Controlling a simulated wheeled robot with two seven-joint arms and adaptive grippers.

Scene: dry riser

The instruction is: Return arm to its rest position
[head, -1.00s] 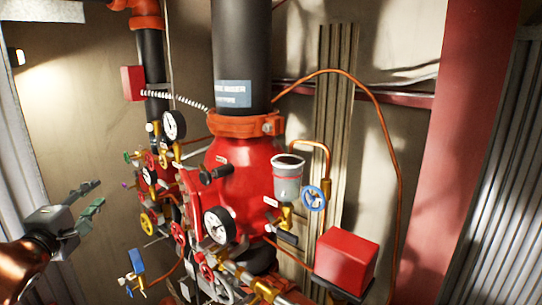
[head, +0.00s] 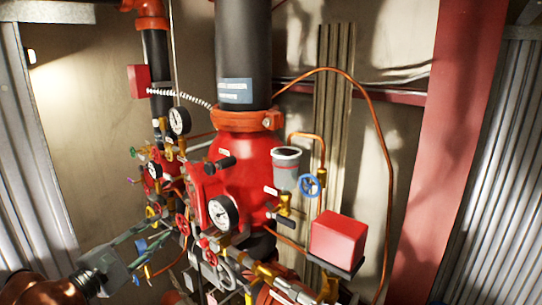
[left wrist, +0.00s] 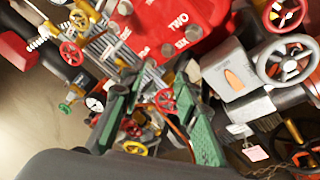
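My left gripper (head: 152,234) comes in from the lower left in the head view, in front of the left side of the red riser valve (head: 238,165) and its small handwheels. In the left wrist view its green-padded fingers (left wrist: 160,108) stand apart with no object held between them. Red and yellow handwheels show beyond the fingers; I cannot tell whether the fingertips touch any of them. My right gripper is not in view.
A copper tube (head: 388,170) loops at the right. Bare wall (head: 85,130) lies at the left, with a corrugated panel (head: 500,170) far right.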

